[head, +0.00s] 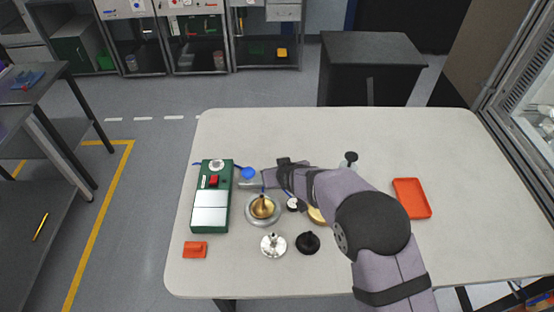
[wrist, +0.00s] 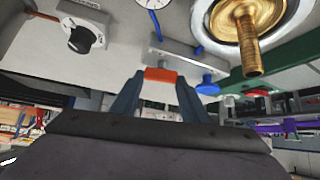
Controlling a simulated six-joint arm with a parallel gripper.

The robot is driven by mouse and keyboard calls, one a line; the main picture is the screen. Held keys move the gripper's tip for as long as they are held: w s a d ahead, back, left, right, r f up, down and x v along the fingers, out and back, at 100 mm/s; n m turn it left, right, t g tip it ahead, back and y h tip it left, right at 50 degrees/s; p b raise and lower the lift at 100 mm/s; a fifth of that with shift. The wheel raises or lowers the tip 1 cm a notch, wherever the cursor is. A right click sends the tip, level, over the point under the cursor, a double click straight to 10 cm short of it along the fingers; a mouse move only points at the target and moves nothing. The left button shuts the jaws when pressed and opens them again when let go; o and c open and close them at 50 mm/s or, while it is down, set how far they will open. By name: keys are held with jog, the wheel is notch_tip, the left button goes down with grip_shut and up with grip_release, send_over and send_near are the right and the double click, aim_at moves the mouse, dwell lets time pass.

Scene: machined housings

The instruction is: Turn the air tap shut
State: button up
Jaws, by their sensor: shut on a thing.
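The air tap appears as a grey metal block (wrist: 190,58) with a blue round end (wrist: 207,86) and an orange handle (wrist: 160,75) in the wrist view. My gripper (wrist: 158,82) is shut on the orange handle, one dark finger on each side of it. In the head view my gripper (head: 266,178) is at the tap, just right of the blue round part (head: 247,173). The handle is hidden there by my gripper, and its exact angle is hard to tell.
A green unit (head: 224,212) with a red button stands left. A brass housing (head: 262,207) on a round plate, a silver part (head: 273,245) and a black part (head: 308,243) stand in front. An orange tray (head: 411,198) lies right. The table's far side is clear.

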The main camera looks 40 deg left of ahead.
jog(key=shift+d+p, duration=0.15)
jog(key=shift+p, duration=0.95)
jog(key=o, duration=1.1)
jog(key=shift+c, duration=0.2)
jog(key=shift+d+r, duration=0.1)
jog(key=shift+s, duration=0.1)
jog(key=b+v, duration=0.3)
jog(key=v, duration=0.4)
jog(key=shift+d+r, duration=0.1)
